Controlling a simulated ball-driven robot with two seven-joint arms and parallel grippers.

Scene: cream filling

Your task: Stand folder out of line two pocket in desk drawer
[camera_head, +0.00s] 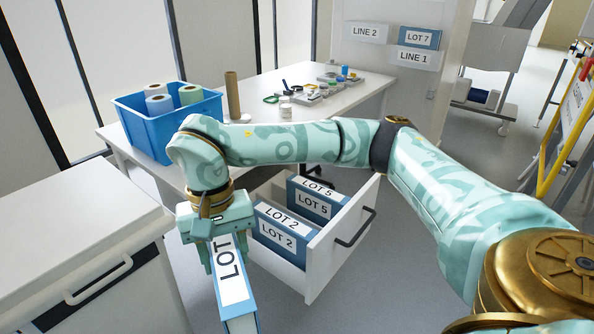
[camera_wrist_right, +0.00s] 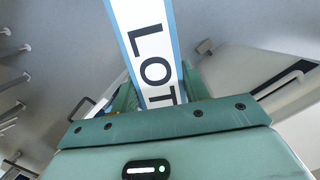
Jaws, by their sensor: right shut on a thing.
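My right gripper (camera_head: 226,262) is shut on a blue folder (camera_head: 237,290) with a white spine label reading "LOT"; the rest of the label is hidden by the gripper. The folder hangs tilted in front of the left side of the open desk drawer (camera_head: 327,262), outside it. The held folder (camera_wrist_right: 150,45) also shows between the fingers in the right wrist view. In the drawer stand the LOT 2 folder (camera_head: 280,231) and, behind it, the LOT 5 folder (camera_head: 315,200). The line two pocket (camera_head: 366,33) shows no folder; a LOT 7 folder (camera_head: 419,38) stands in the line one pocket (camera_head: 416,57).
The white desk (camera_head: 352,92) carries a blue bin (camera_head: 150,135) of rolls, a brown tube (camera_head: 233,96) and small jars. A white cabinet (camera_head: 75,235) stands at the left. The drawer has a dark handle (camera_head: 357,228). My right arm crosses above the drawer.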

